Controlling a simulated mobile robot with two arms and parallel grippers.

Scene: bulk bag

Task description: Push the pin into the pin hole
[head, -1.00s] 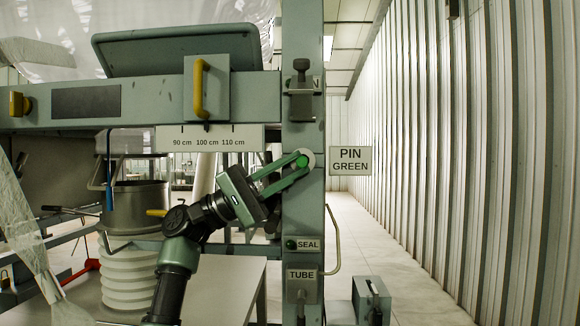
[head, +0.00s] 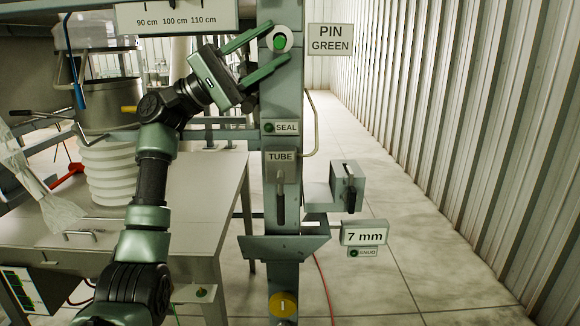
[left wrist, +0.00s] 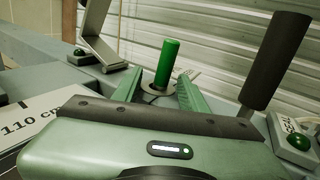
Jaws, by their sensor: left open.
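The green pin (head: 280,42) shows end-on inside a pale round ring (head: 287,32) on the upright post, beside the "PIN GREEN" sign (head: 330,38). In the left wrist view the pin (left wrist: 167,60) is a green cylinder that sticks out from the ring around its base. My left gripper (head: 277,44) is open, with one finger above the pin and one below it. In the left wrist view its fingers (left wrist: 160,78) lie on either side of the pin with gaps. How deep the pin sits in the hole is hidden. My right gripper is not in view.
Below on the post are a "SEAL" lamp (head: 269,128), a "TUBE" handle (head: 281,205) and a yellow knob (head: 283,304). A "7 mm" display (head: 364,236) is at the right. The aisle at right is clear.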

